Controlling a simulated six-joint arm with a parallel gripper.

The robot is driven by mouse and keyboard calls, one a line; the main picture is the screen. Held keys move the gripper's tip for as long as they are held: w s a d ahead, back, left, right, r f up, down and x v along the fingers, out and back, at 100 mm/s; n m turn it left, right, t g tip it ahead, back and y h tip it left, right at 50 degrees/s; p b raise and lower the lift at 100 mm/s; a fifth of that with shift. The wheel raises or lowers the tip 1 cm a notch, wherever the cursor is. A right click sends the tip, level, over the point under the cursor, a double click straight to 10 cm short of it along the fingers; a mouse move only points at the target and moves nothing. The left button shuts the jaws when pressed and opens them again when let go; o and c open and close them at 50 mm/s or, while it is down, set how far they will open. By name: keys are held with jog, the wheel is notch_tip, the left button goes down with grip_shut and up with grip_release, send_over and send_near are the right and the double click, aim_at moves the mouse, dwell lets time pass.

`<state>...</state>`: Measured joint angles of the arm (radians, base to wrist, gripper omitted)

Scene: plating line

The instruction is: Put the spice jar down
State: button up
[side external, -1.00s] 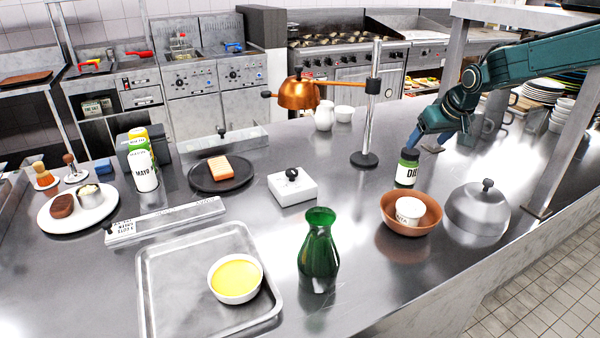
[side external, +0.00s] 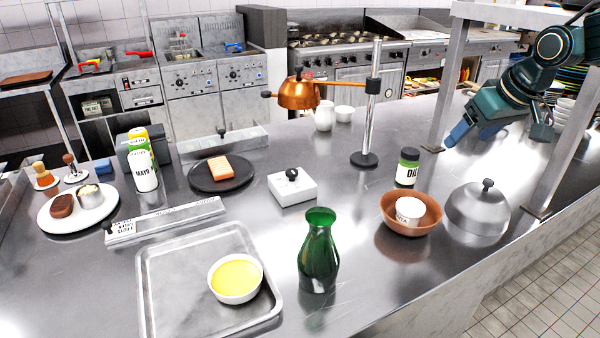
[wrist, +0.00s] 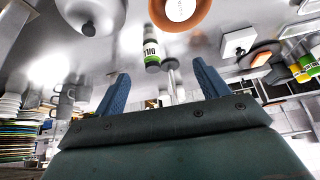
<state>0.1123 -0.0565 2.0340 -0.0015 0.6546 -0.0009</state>
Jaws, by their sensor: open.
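The spice jar (side external: 408,167), dark-lidded with a green and white label reading "DIL", stands upright on the steel counter behind the terracotta bowl. In the wrist view the jar (wrist: 151,48) shows beyond the fingertips, apart from them. My gripper (side external: 455,140) is up and to the right of the jar in the side view. Its two blue fingers (wrist: 157,80) are spread wide with nothing between them.
A terracotta bowl (side external: 388,217) holding a white labelled tub (side external: 410,210) stands in front of the jar. A steel dome (side external: 478,212) is to its right. A lamp post (side external: 372,110) stands to its left, and a shelf post (side external: 575,140) at right.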

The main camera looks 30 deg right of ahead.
jog(key=s+a, duration=0.2)
jog(key=s, duration=0.9)
jog(key=s+a+f+n, duration=0.1)
jog(key=s+a, duration=0.1)
jog(key=s, duration=0.9)
jog(key=shift+s+a+y, duration=0.25)
jog(key=shift+y, duration=0.05)
jog(key=shift+f, duration=0.1)
